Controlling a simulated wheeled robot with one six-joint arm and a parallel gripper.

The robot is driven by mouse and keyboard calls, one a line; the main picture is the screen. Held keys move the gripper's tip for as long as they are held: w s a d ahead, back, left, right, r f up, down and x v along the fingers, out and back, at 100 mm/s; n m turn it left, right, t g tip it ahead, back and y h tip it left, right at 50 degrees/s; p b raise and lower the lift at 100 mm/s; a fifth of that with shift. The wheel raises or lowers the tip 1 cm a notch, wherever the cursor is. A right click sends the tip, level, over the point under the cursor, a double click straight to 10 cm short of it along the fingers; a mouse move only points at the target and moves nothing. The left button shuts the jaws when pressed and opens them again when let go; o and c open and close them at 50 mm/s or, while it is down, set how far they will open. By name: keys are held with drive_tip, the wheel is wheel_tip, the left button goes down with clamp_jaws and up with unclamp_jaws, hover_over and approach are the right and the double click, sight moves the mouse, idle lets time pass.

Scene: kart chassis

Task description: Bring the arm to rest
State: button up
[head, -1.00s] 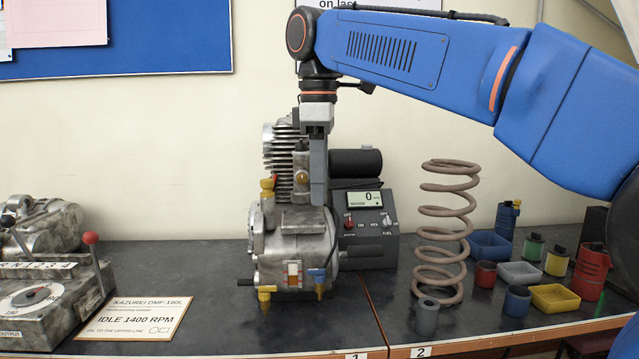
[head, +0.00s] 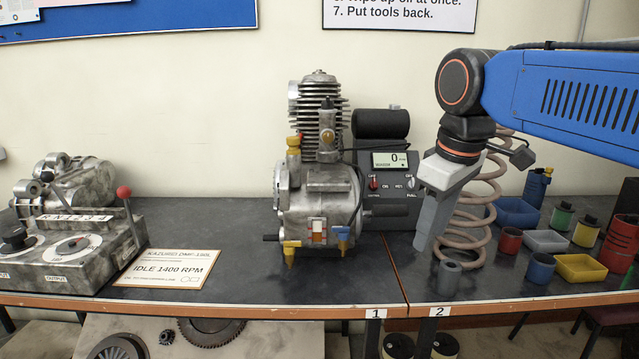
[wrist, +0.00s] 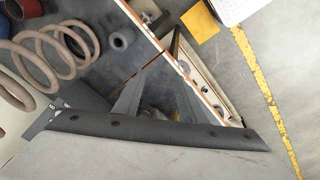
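My gripper (head: 430,238) hangs from the blue arm in the head view, pointing down and slightly left. It is in front of the coil spring (head: 478,225), above the bench near its front edge. In the wrist view two grey fingers (wrist: 158,80) stand apart with a gap between them and nothing held. The spring also shows at the left of the wrist view (wrist: 70,45).
The engine (head: 320,200) and a grey meter box (head: 385,160) stand left of my gripper. A small grey cylinder (head: 449,277) is just below it. Coloured bins and cans, including a yellow bin (head: 580,268), are at right. The bench between engine and lever unit (head: 75,250) holds a card.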

drive_tip(key=s+d+f+m, duration=0.2)
drive_tip(key=s+d+f, duration=0.1)
drive_tip(key=f, duration=0.4)
drive_tip(key=s+d+f+m+t, duration=0.1)
drive_tip(key=s+d+f+m, duration=0.2)
drive_tip(key=s+f, duration=0.2)
drive_tip(key=s+d+f+m+t, duration=0.1)
drive_tip(key=s+d+f+m, duration=0.2)
drive_tip(key=f, duration=0.6)
drive_tip(key=shift+s, duration=0.85)
